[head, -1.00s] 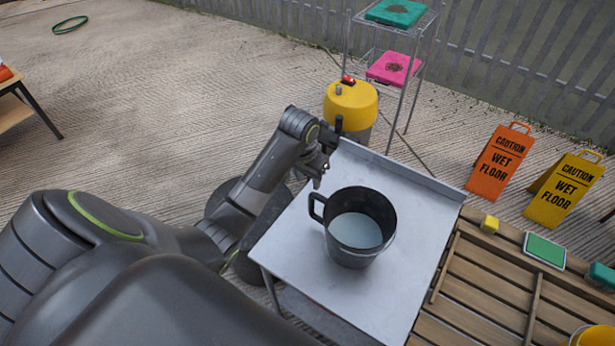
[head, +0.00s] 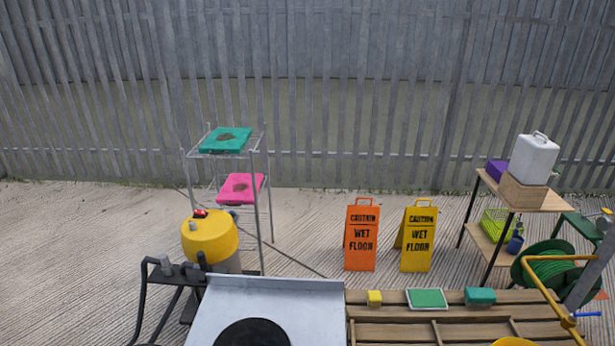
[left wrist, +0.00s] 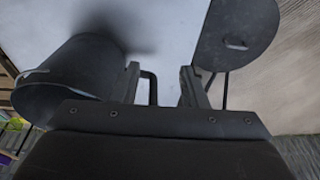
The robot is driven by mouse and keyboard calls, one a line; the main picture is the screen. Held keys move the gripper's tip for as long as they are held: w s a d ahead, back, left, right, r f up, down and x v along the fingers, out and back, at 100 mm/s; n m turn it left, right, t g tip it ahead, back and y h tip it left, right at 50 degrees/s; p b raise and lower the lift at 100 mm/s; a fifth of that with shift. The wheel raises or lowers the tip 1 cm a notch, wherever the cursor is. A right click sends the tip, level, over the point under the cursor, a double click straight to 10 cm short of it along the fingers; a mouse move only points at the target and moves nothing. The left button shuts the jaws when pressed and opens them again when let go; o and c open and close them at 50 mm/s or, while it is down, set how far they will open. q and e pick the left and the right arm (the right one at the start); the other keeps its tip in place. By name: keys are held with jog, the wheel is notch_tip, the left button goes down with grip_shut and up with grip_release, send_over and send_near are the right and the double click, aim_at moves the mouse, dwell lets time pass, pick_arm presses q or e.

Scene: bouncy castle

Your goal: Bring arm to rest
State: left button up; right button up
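A dark pot with a loop handle stands on the light metal table (head: 320,303). In the head view only the pot's dark top (head: 252,334) shows, cut by the bottom edge. In the left wrist view the pot (left wrist: 72,85) is at the left, beside my left gripper (left wrist: 162,84). The gripper's two fingers stand apart. The dark loop handle (left wrist: 151,88) shows between them in the picture; I cannot tell whether it lies between the fingers or beyond them. No contact with a finger is clear. My right gripper is in neither view.
A yellow-topped drum (head: 210,238) and a wire rack (head: 262,200) stand behind the table. Orange (head: 361,236) and yellow (head: 418,238) wet-floor signs stand at centre right. A slatted wooden bench (head: 400,330) adjoins the table's right side. A metal fence closes the back.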

pick_arm(q)
jog(key=s+r+t+y, duration=0.1)
jog(key=s+r, duration=0.1)
jog(key=s, duration=0.7)
jog(key=s+r, duration=0.2)
jog(key=s, duration=0.6)
notch_tip(320, 180, down, 32)
jog(key=s+a+g+b, duration=0.1)
jog(key=a+b, duration=0.1)
jog(key=b, duration=0.4)
jog(key=s+f+b, duration=0.2)
jog(key=s+f, duration=0.5)
jog(key=f, duration=0.2)
jog(key=s+d+f+g+b, duration=0.1)
jog(key=s+f+b, duration=0.1)
jog(key=s+f, duration=0.5)
notch_tip(320, 180, down, 4)
jog(key=shift+s+r+n, duration=0.25)
jog(key=shift+s+n, duration=0.05)
jog(key=shift+n, duration=0.1)
